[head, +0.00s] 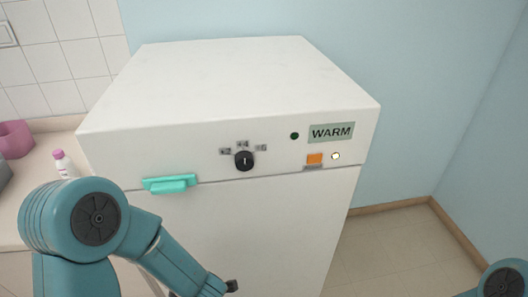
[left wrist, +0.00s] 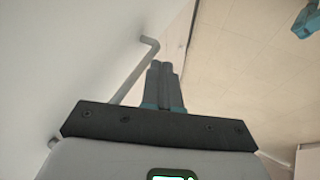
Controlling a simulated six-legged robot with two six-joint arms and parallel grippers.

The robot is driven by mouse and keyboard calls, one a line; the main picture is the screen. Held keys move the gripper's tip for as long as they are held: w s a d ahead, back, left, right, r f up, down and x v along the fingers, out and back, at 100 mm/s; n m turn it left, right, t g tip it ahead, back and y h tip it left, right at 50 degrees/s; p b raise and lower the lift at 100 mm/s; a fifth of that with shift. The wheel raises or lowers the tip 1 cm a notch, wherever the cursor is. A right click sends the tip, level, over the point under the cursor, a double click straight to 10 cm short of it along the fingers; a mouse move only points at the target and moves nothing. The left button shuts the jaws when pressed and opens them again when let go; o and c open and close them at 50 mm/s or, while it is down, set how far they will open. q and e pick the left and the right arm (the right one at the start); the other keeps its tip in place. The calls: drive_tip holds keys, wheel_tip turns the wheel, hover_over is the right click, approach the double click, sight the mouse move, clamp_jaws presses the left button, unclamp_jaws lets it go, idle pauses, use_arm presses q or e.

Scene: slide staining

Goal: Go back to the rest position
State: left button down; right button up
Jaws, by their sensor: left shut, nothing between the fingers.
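A white cabinet (head: 240,95) with a WARM label (head: 331,132) fills the middle of the head view. Its front has a black knob (head: 244,160), an orange switch (head: 314,159), a lit lamp (head: 336,156) and a turquoise handle (head: 170,184). My left arm reaches in from the lower left, in front of the cabinet. In the left wrist view my left gripper (left wrist: 164,82) is shut and empty, beside a grey bar handle (left wrist: 137,72) on a white surface. I cannot tell if they touch. Only part of my right arm shows at the lower right; its gripper is out of view.
A counter (head: 55,150) at the left holds a pink container (head: 14,139) and a small white bottle with a pink cap (head: 64,164). A tiled wall stands behind it. Open floor (head: 385,245) lies right of the cabinet, up to the blue walls.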

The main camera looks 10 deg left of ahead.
use_arm(q)
drive_tip(key=s+d+f+n+g+h, duration=0.35)
drive_tip(key=s+d+n, duration=0.25)
drive_tip(key=n, duration=0.6)
drive_tip(key=s+d+f+n+g+h, duration=0.3)
drive_tip(key=s+d+f+n+h, duration=0.25)
drive_tip(key=n, duration=0.55)
drive_tip(key=w+d+f+n+t, duration=0.1)
drive_tip(key=d+f+n+t, duration=0.1)
drive_tip(key=n, duration=1.2)
drive_tip(key=w+d+f+n+t+h, duration=0.1)
drive_tip(key=w+d+f+n, duration=0.1)
drive_tip(key=n, duration=1.3)
drive_tip(key=shift+w+d+n+t, duration=0.2)
drive_tip(key=shift+d+n+t, duration=0.15)
drive_tip(key=shift+d, duration=0.2)
